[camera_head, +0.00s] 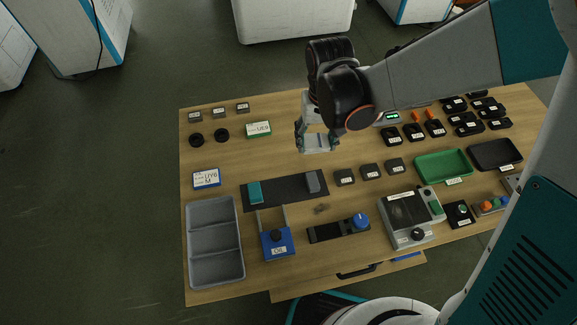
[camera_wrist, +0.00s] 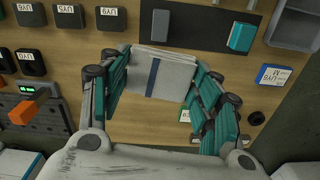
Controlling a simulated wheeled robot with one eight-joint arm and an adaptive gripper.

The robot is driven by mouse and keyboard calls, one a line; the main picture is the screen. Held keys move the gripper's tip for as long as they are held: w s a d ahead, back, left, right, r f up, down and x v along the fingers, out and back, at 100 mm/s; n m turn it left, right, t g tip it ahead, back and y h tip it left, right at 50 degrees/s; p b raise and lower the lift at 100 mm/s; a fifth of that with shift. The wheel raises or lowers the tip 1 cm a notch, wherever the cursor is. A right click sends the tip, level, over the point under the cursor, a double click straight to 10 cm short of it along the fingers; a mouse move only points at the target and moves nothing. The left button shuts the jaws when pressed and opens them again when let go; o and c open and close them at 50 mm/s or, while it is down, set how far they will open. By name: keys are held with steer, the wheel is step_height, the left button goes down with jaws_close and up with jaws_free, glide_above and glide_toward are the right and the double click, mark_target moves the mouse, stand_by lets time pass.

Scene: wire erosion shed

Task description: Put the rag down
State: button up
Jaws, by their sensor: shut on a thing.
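The rag (camera_wrist: 172,80) is a folded, pale grey-white cloth with a dark blue stripe. In the wrist view it lies between the teal pads of my gripper (camera_wrist: 160,72), which is shut on it. In the head view my gripper (camera_head: 317,138) points down over the back middle of the wooden table, and the rag (camera_head: 317,148) shows as a pale patch between the fingers. I cannot tell exactly how high it is above the tabletop.
The wooden table (camera_head: 225,160) has bare wood around the gripper. A dark mat (camera_head: 285,190) with a teal block lies in front. A green tray (camera_head: 442,166) and black tray (camera_head: 496,154) are right. A grey bin (camera_head: 215,240) stands front left. Small black blocks (camera_head: 371,171) stand near.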

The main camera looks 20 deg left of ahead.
steer(key=s+a+r+n, duration=0.1)
steer(key=s+a+r, duration=0.1)
steer(key=s+a, duration=0.45)
steer(key=b, duration=1)
glide_above(284, 190)
step_height(284, 190, down, 15)
steer(key=shift+r, duration=0.1)
steer(key=shift+f+b, duration=1.5)
steer(key=shift+f, duration=1.2)
steer(key=shift+f, duration=0.2)
steer(key=o, duration=1.2)
steer(key=shift+r, duration=0.1)
